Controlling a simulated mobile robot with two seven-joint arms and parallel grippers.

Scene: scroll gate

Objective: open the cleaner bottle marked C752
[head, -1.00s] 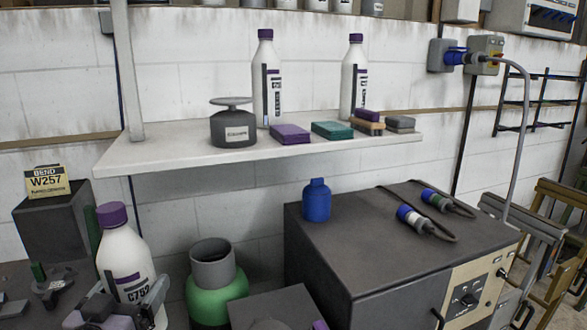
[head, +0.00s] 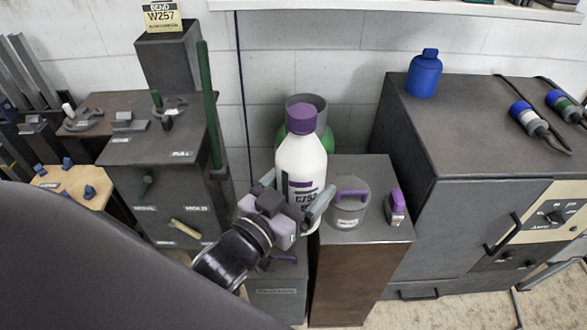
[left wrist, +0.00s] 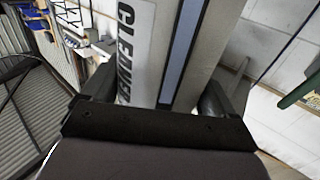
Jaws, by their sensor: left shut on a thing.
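The white cleaner bottle (head: 302,165) has a purple cap (head: 302,119) on its top and a label reading C752. It is upright, with a slight tilt. My left gripper (head: 291,197) has its fingers on either side of the bottle's lower body and is shut on it. In the left wrist view the bottle's label side (left wrist: 135,45), with part of the word CLEANER, fills the space between the fingers. The bottle's base is partly hidden by the gripper, so I cannot tell whether it touches anything below. My right gripper is not in view.
A dark pedestal (head: 361,262) right of the bottle carries a grey canister (head: 349,206) with a purple handle and a small purple-and-grey item (head: 395,207). A green cylinder (head: 329,145) stands behind the bottle. A dark cabinet (head: 455,130) is at right, a W257 block (head: 170,65) at left.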

